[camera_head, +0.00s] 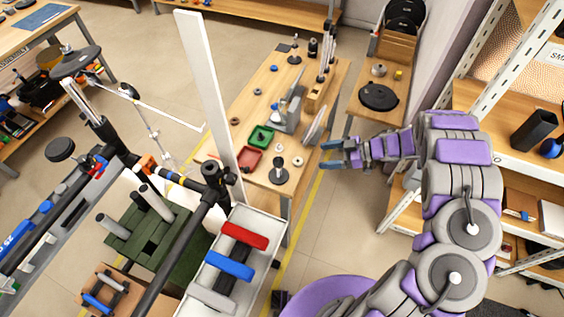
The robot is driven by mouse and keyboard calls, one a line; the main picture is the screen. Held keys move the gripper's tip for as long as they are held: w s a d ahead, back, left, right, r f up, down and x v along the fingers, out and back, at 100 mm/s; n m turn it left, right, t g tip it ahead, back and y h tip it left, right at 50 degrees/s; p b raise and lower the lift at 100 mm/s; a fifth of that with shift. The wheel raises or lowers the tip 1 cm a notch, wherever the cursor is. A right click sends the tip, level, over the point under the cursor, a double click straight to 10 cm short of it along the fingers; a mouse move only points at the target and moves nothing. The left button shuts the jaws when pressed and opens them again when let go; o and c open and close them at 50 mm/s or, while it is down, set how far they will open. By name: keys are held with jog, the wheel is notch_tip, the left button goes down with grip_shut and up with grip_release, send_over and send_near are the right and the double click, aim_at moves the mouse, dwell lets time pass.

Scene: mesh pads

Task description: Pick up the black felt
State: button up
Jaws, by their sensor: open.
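A flat, round black disc (378,97) lies on a small wooden bench (392,115) at the upper right, and it looks like the black felt. I cannot tell its material from here. My gripper (328,155) has blue fingers pointing left. It is open and empty, and in the picture it sits below and left of the black disc, apart from it. My grey and purple arm comes up from the lower right. Another round black disc (75,61) sits on a stand at the upper left.
A long wooden table (247,112) left of my gripper holds a green tray (261,137), a red tray (248,159) and several small parts. A tall white post (205,90) stands at its left. Metal shelving (500,140) is on the right. Open floor shows between table and shelving.

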aim_at(279, 160)
jog(key=b+x, duration=0.1)
jog(key=x, duration=1.5)
jog(key=shift+w+a+f+b, duration=0.1)
jog(key=shift+a+f+b, duration=0.15)
jog(key=shift+b, duration=0.15)
jog(key=shift+d+r, duration=0.1)
jog(key=c, duration=1.1)
jog(key=shift+r, duration=0.15)
